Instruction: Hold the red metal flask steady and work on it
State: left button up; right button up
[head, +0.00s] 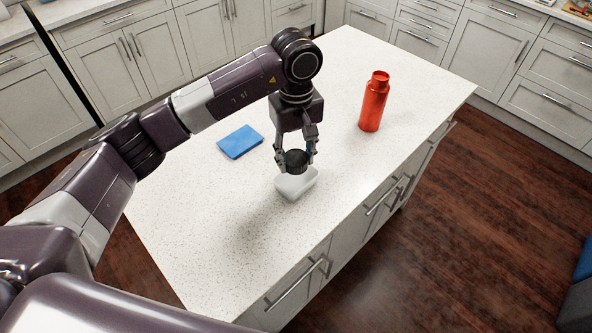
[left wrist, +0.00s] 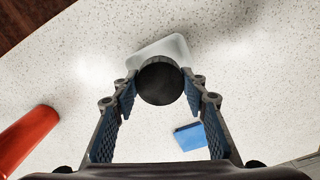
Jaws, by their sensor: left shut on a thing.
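The red metal flask (head: 372,106) stands upright on the white speckled island counter, toward its right side, with no cap showing on its narrow neck. In the left wrist view the flask (left wrist: 27,137) shows at the left edge. My left gripper (head: 297,164) points down, to the left of the flask and apart from it. It is shut on a round black cap-like piece (left wrist: 160,83). This piece is just above a pale, translucent dish (head: 297,184); I cannot tell whether they touch. My right gripper is not in view.
A blue flat cloth or pad (head: 240,141) lies on the island counter (head: 200,225) to the left of my gripper. The front of the counter is clear. Cabinets (head: 145,50) line the back, and a blue piece of furniture (head: 580,290) is at the lower right.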

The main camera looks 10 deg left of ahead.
aim_at(296, 158)
pick_arm(q)
notch_tip(296, 158, down, 3)
jog(key=shift+p, duration=0.3)
notch_tip(296, 158, down, 4)
jog(key=shift+f+p, duration=0.15)
jog(key=shift+p, duration=0.5)
jog(key=shift+f, duration=0.15)
jog(key=o, duration=1.3)
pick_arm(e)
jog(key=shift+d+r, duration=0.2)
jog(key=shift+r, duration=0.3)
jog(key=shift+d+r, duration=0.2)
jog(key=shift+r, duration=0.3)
